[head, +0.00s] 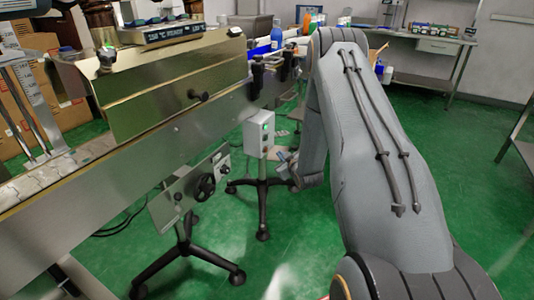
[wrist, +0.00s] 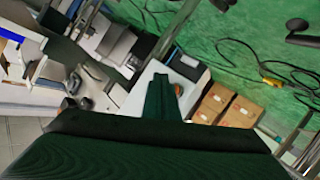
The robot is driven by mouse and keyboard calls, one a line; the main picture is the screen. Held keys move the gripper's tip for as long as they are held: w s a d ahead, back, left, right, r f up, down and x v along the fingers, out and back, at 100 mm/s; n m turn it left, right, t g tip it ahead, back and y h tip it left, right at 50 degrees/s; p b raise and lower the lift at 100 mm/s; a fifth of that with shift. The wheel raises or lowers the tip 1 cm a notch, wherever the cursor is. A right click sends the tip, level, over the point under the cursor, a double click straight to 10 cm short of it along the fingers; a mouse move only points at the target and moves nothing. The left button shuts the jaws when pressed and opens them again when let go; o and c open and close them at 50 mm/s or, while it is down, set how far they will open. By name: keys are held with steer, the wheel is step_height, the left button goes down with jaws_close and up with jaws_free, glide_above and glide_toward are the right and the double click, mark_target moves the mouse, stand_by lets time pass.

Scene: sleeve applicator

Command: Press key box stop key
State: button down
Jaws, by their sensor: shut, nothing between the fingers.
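The key box (head: 258,134) is a small pale grey box on a black wheeled stand, left of my arm in the head view. A small green light or key shows near its top. I cannot make out the stop key there. My gripper (head: 287,159) is small in that view, just right of the key box and apart from it in the picture. In the wrist view the dark green fingers (wrist: 160,90) are together and empty. A white surface with an orange-red spot lies behind them; I cannot tell whether it is the key box.
The long metal conveyor machine (head: 140,165) fills the left, with a black handwheel (head: 205,187) and wheeled feet below. A workbench (head: 420,45) stands at the back right. Green floor (head: 470,150) is open on the right. Cardboard boxes (wrist: 226,106) show in the wrist view.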

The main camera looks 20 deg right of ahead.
steer(key=shift+w+a, duration=0.85)
steer(key=shift+w, duration=0.3)
stand_by(1.3)
steer(key=shift+w+a+b, duration=0.3)
steer(key=shift+w+a, duration=0.2)
steer(key=shift+w, duration=0.15)
stand_by(0.7)
steer(key=shift+s, duration=0.1)
steer(key=shift+s+d, duration=0.45)
steer(key=shift+s, duration=0.15)
steer(key=shift+s+d+p, duration=0.1)
steer(key=shift+p, duration=0.2)
steer(key=s+d+p, duration=0.1)
steer(key=s, duration=0.1)
steer(key=s+d, duration=0.1)
steer(key=d, duration=0.1)
steer(key=shift+s+p, duration=0.35)
